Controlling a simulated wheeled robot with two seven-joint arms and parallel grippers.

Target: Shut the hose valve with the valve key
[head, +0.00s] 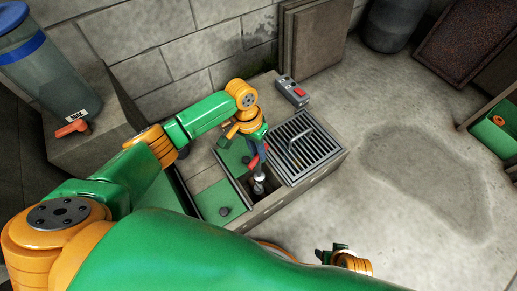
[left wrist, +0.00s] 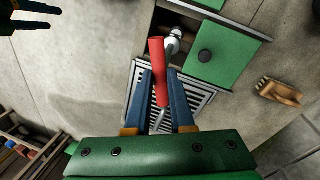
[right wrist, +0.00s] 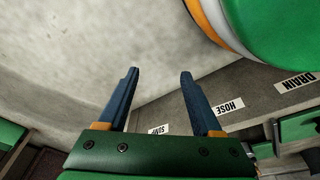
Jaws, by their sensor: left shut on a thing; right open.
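The valve key shows as a red handle (left wrist: 157,60) between the blue fingers of my left gripper (left wrist: 158,80). In the head view my left gripper (head: 256,150) is shut on it above the open pit compartment (head: 272,194). A grey metal piece (head: 258,186) shows below the gripper in that opening, and as a pale round end (left wrist: 173,42) in the left wrist view. I cannot tell whether the key is seated on the hose valve, which is dark or hidden. My right gripper (right wrist: 158,90) is open and empty, near the pit's front face with a HOSE label (right wrist: 230,107).
A metal grate (head: 303,150) with a handle covers the pit's right part. Green lids (head: 219,203) with dark knobs lie beside the opening. Floor (head: 430,170) at right is clear.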

